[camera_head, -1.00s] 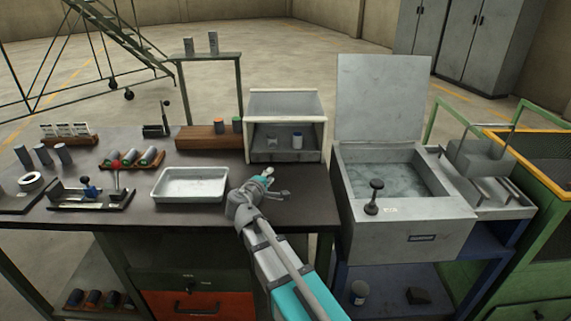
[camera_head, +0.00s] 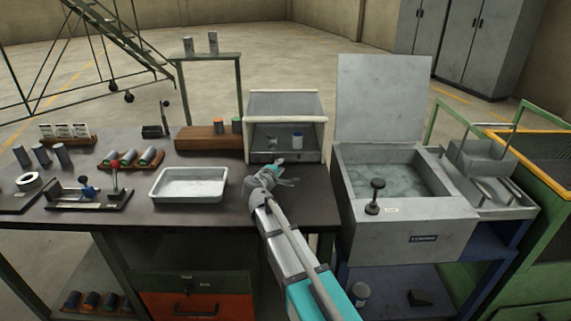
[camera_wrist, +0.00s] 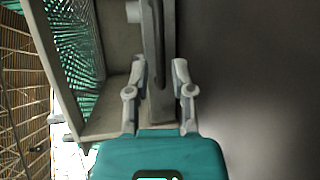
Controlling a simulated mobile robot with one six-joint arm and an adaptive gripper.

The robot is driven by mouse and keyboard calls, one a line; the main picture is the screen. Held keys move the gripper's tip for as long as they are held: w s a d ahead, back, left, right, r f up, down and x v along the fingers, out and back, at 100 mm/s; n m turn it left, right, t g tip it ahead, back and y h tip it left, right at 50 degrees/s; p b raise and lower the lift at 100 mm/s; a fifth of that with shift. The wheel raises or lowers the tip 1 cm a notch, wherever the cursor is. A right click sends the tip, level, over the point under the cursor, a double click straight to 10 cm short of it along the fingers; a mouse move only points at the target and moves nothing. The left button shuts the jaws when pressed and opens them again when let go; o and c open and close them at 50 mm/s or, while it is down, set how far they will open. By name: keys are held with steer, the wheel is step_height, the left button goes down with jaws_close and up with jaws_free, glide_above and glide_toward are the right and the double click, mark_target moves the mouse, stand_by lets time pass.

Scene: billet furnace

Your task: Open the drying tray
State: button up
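A grey box with a pale frame and see-through mesh-like top (camera_head: 285,103) stands at the back of the bench; I take it for the drying tray's unit, though no label shows. In the wrist view, my gripper (camera_wrist: 158,64) is open, with one finger on each side of a grey upright bar (camera_wrist: 154,40) beside the box frame (camera_wrist: 112,115). I cannot tell whether the fingers touch the bar.
A shallow white tray (camera_head: 188,187) lies on the bench left of my arm. A wooden block (camera_head: 208,139) with small cylinders stands behind it. A grey tank (camera_head: 395,170) with a raised lid (camera_head: 382,98) is at the right. The bench (camera_head: 315,195) right of my gripper is clear.

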steer(key=shift+b+x, duration=0.4)
steer(key=shift+x, duration=2.25)
jaws_close()
